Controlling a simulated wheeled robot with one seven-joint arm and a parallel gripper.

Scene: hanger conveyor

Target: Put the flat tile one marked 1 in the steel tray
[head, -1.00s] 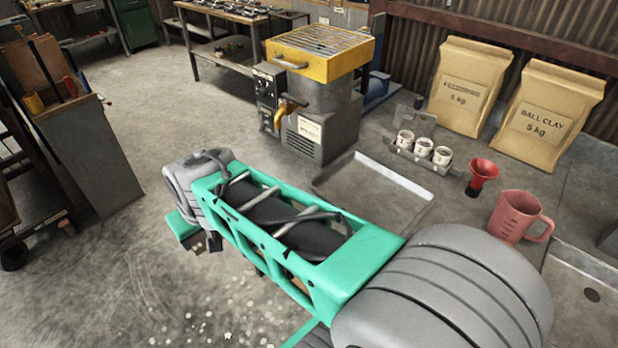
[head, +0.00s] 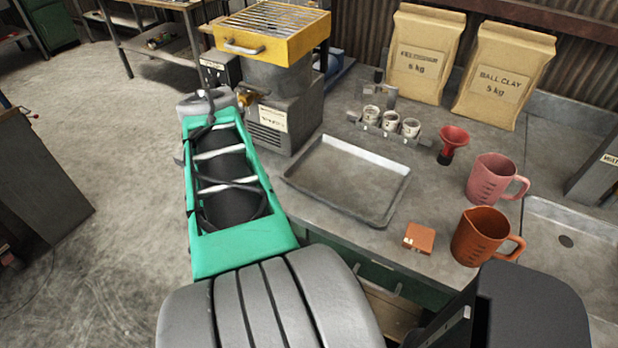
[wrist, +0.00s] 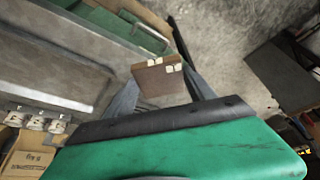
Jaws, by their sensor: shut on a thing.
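My gripper (wrist: 162,88) is shut on a flat brown tile (wrist: 158,82) with small pale marks along one edge. No number is readable on it. In the wrist view the tile shows between the two grey fingers, with the floor and bench front behind. The steel tray (head: 299,180), shallow and empty, lies on the bench; its rim also shows in the wrist view (wrist: 48,96). In the head view my gripper and the held tile are hidden behind my arm. An orange-brown flat block (head: 421,238) with pale marks lies on the bench right of the tray.
An orange jug (head: 478,238) and a pink jug (head: 490,177) stand right of the tray. Behind it are small white cups (head: 390,122), a red funnel (head: 453,138) and paper bags (head: 506,76). A yellow-topped machine (head: 270,35) stands at the tray's far left.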

